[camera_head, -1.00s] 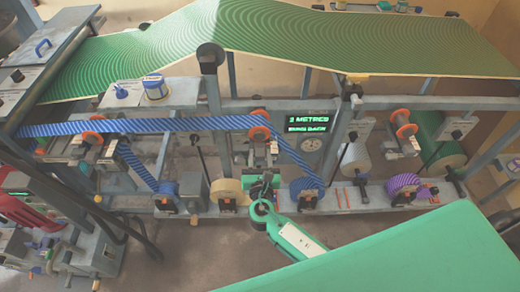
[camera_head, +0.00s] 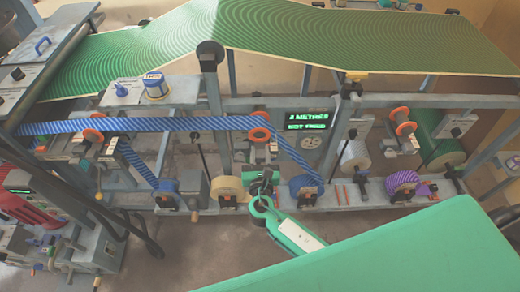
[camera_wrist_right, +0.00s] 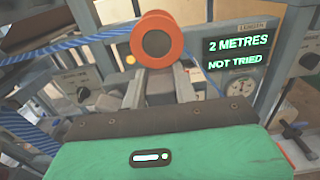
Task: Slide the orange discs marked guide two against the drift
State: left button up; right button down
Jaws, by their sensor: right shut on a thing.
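The orange discs (camera_head: 260,134) sit on a grey mount at the middle of the frame, where the blue striped web (camera_head: 200,124) bends downward. In the right wrist view an orange disc (camera_wrist_right: 157,40) with a dark centre fills the top middle. My right gripper (camera_wrist_right: 160,88) has its two grey fingers on either side of a pale block just below this disc, shut on it. In the head view my right gripper (camera_head: 263,178) reaches up from below, and its fingertips are hard to make out. No guide mark is readable on the discs. My left gripper is out of view.
A screen (camera_head: 307,120) right of the discs reads "2 METRES NOT TRIED". Other orange discs stand at left (camera_head: 93,136) and right (camera_head: 405,128). Tape rolls (camera_head: 227,188) line the lower rail. A green patterned sheet (camera_head: 360,42) spans the top.

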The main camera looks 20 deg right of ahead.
jog(key=shift+s+f, duration=0.1)
jog(key=shift+s, duration=0.1)
jog(key=c, duration=1.4)
grip_release()
jog(key=shift+a, duration=0.1)
jog(key=shift+o, duration=0.2)
jog(key=shift+s, duration=0.15)
jog(key=shift+s+a, duration=0.1)
jog(key=shift+s, duration=0.25)
jog(key=b+v, duration=0.3)
jog(key=v, duration=1)
jog(key=shift+b, duration=0.4)
